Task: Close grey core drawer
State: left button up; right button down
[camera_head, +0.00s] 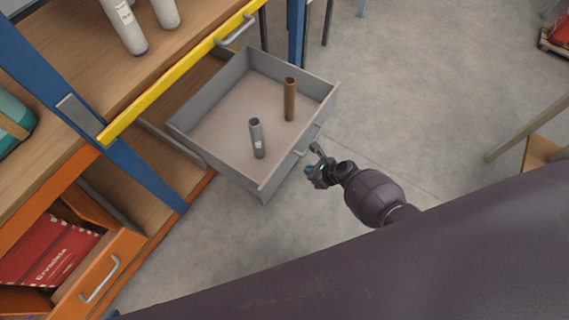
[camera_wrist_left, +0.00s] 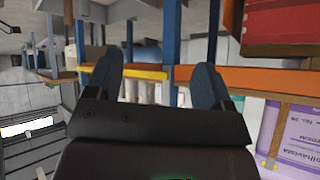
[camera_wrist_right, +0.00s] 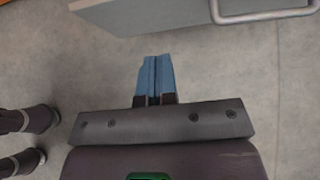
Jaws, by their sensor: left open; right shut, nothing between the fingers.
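The grey drawer (camera_head: 182,127) is pulled out of the shelf unit in the head view. A grey tube (camera_head: 257,139) and a brown tube (camera_head: 290,99) stand upright in it. Its handle (camera_head: 306,140) is on the front panel, which faces my right gripper (camera_head: 314,160). That gripper is shut and empty, close to the front panel. In the right wrist view its blue fingers (camera_wrist_right: 155,78) are together, apart from the drawer front (camera_wrist_right: 150,14) and the handle (camera_wrist_right: 262,16). My left gripper (camera_wrist_left: 166,82) is open and empty, facing shelving, and is not seen in the head view.
A yellow-edged shelf (camera_head: 180,72) lies beside and above the drawer, with white bottles (camera_head: 123,24) on it. An orange drawer (camera_head: 122,262) holding a red package (camera_head: 50,252) stands partly open at the lower left. Blue posts (camera_head: 140,180) frame the unit. The floor at right is mostly clear.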

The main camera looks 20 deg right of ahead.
aim_at(281, 165)
jog(key=b+x, duration=0.1)
jog(key=x, duration=0.2)
jog(key=b+x, duration=0.1)
jog(key=x, duration=0.2)
jog(key=w+r+b+x, duration=0.1)
jog(key=b+x, duration=0.1)
jog(key=x, duration=0.1)
jog(key=shift+w+a+f, duration=0.1)
jog(key=shift+a, duration=0.4)
pick_arm(q)
jog(key=shift+w+d+f+m+t+h, duration=0.1)
jog(key=shift+w+d+m+t+h, duration=0.1)
jog(key=shift+w+d+m, duration=0.25)
jog(key=shift+w+d+m+t+h, duration=0.1)
jog(key=shift+w+d+m+t, duration=0.1)
jog(key=shift+w+m, duration=0.3)
pick_arm(e)
jog(key=shift+w+a, duration=0.35)
jog(key=shift+w, duration=0.1)
pick_arm(q)
jog(key=shift+w+n, duration=0.1)
jog(key=shift+n, duration=0.15)
jog(key=shift+a, duration=0.1)
